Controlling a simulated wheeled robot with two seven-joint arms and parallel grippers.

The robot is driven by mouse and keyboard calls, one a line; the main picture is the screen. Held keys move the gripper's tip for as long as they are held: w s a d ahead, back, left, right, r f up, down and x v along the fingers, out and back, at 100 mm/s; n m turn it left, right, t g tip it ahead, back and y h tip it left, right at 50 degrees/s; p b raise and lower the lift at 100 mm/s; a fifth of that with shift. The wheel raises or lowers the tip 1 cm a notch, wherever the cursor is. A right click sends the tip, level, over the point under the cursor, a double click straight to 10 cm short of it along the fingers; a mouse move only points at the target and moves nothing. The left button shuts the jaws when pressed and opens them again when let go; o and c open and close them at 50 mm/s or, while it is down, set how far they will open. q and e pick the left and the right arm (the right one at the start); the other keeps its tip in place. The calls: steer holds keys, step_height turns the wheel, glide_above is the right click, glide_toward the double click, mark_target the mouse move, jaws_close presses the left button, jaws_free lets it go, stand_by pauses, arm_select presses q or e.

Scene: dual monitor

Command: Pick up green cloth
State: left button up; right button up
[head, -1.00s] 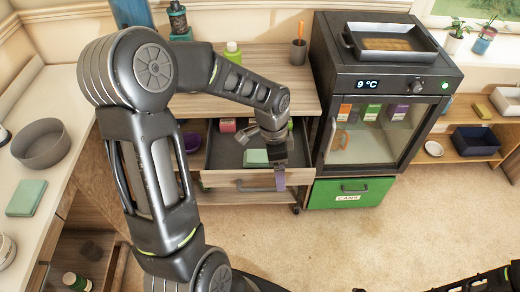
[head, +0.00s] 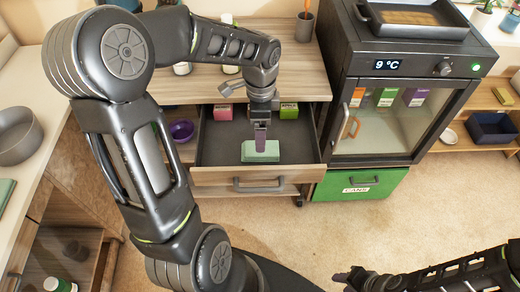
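A light green folded cloth (head: 261,151) lies in the open drawer (head: 222,150), near its front. My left gripper (head: 260,143) reaches down into the drawer from above, its fingertips at the cloth and overlapping it in view. Its fingers are seen edge-on, so I cannot tell their opening or whether they touch the cloth. My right gripper (head: 345,279) is low at the bottom edge of the head view, far from the drawer. Its fingers are small and partly cut off. Another flat green piece (head: 5,191) lies on the left counter, cut by the picture edge.
The drawer also holds a pink box (head: 223,112) and a green box (head: 289,110) at the back. A purple bowl (head: 182,131) sits left of the drawer. The carpet in front is clear.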

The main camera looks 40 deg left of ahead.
arm_select(q)
steer(key=shift+f, duration=1.3)
step_height(320, 180, down, 5)
steer(key=shift+f, duration=0.1)
steer(key=shift+c, duration=0.4)
steer(key=c, duration=1.4)
